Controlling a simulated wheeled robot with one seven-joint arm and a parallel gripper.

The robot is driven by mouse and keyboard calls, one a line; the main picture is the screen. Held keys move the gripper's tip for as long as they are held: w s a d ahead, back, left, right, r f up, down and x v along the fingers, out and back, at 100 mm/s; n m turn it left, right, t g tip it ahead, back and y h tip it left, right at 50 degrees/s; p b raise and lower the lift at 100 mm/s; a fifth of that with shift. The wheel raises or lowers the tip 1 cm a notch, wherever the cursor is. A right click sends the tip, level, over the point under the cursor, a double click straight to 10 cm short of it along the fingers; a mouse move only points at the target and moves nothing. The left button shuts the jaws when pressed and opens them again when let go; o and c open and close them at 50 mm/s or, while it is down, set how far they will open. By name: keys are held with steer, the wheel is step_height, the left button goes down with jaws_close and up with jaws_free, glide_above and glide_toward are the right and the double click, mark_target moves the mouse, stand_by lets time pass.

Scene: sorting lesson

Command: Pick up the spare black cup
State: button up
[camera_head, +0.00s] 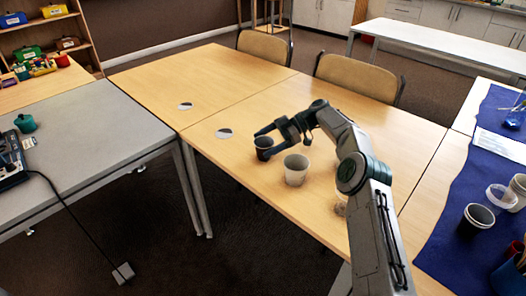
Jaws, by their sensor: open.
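A small dark, nearly black cup (264,142) stands upright on the wooden table, left of a larger white cup (296,172). My gripper (260,146) is open at the dark cup, with one finger on its far side and one on its near side. The fingers hide part of the cup, and I cannot tell whether they touch it. Another dark cup with a pale rim (474,222) stands on the blue cloth at the right.
Two pale discs with dark parts (184,106) (224,133) lie on the wooden table (215,75). A small object (341,208) sits partly behind my arm. Two chairs (265,47) (357,76) stand behind the table.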

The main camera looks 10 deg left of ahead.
mark_target(256, 147)
steer(key=x, duration=0.3)
steer(key=shift+s+p, duration=0.15)
steer(key=shift+p, duration=0.15)
steer(key=shift+c, duration=0.4)
steer(key=c, duration=1)
